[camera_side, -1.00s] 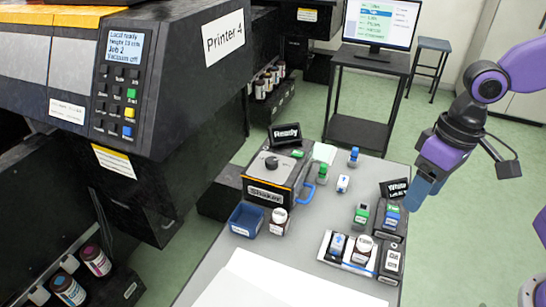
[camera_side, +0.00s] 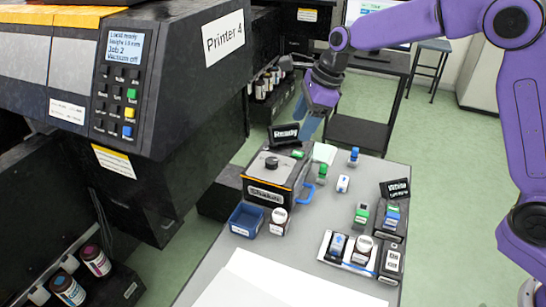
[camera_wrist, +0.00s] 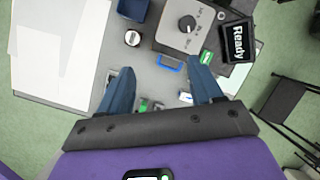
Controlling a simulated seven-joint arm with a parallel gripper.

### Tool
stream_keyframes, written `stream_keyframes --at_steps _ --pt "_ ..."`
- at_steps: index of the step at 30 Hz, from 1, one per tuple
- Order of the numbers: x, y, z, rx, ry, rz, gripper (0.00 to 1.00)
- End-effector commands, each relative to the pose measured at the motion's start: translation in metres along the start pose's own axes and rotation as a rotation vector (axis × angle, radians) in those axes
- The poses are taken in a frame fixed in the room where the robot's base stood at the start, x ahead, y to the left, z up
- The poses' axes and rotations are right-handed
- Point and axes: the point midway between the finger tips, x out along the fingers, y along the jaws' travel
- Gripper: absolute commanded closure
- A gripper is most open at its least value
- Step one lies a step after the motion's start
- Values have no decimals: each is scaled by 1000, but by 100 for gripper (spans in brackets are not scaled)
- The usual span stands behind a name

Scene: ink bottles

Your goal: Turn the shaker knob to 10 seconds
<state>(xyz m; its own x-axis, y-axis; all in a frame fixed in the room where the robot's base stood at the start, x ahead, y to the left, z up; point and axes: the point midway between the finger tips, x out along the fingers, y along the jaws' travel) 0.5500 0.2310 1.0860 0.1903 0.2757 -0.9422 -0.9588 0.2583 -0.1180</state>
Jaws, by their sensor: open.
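The shaker (camera_side: 300,183) is a dark box with a grey top and a "Shaker" label, standing on the grey table. Its dark round knob (camera_side: 272,162) sits on the top face. In the wrist view the knob (camera_wrist: 187,23) is near the top edge, on the light panel of the shaker (camera_wrist: 170,36); its dial marks are too small to read. My gripper (camera_side: 307,127) is above and behind the shaker in the side view, apart from the knob.
A "Ready" display (camera_side: 284,135) stands behind the shaker. A blue tray (camera_side: 246,221) and a bottle (camera_side: 279,221) stand in front of it. Several small bottles and blocks are to the right, near a "White" sign (camera_side: 395,189). A large printer (camera_side: 195,75) rises on the left.

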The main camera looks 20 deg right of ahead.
Motion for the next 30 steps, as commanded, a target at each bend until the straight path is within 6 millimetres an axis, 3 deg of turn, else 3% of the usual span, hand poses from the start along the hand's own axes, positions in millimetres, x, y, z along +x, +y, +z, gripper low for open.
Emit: stream_keyframes --at_steps 4,10,17,30 --pt "11 -29 0 253 -21 -28 35" --pt "16 -50 -4 442 -40 -48 35" --pt "30 -53 -4 474 -43 -49 35" --pt "109 -57 -3 470 -41 -48 35"
